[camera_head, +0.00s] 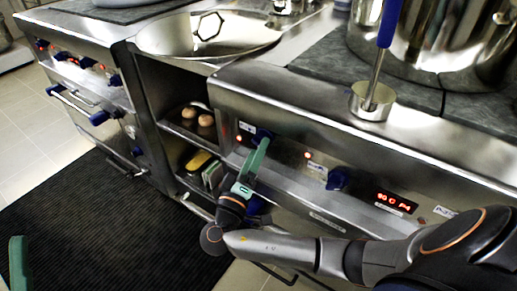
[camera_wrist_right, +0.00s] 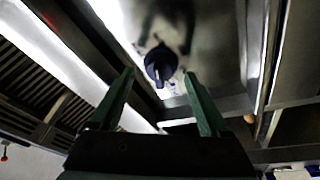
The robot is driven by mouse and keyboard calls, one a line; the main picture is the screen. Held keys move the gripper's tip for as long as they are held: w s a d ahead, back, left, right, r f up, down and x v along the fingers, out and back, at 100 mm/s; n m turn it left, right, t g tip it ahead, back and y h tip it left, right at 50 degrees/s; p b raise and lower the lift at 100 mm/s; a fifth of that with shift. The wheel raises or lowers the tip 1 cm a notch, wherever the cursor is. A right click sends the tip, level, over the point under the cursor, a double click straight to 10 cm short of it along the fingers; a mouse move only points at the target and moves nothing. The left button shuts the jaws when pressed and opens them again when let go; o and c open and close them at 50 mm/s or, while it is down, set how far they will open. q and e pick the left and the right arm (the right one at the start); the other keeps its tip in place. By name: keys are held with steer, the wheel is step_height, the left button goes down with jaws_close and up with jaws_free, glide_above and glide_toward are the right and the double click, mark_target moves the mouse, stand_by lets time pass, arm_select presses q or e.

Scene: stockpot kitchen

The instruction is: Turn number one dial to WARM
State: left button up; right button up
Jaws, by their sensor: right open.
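On the front panel of the right-hand stove, a dark blue dial (camera_head: 262,136) sits at the left, beside a small label and a red light. A second blue dial (camera_head: 337,179) is further right. I cannot read their labels or settings. My right gripper (camera_head: 256,150), with green fingers, reaches up to the left dial and partly covers it. In the right wrist view, the fingers (camera_wrist_right: 158,76) are open, with a dial (camera_wrist_right: 160,64) ahead between the tips. I cannot tell whether they touch it. A green finger of my left gripper (camera_head: 17,264) shows at the lower left edge.
A red digital display (camera_head: 396,202) is right of the dials. A steel stockpot (camera_head: 440,42) and a blue-handled ladle (camera_head: 373,102) stand on the stove top. A wide pan (camera_head: 207,35) and open shelves (camera_head: 193,128) are left. The dark floor mat (camera_head: 90,225) is clear.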

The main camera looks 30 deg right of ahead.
steer(key=shift+x, duration=1)
jaws_close()
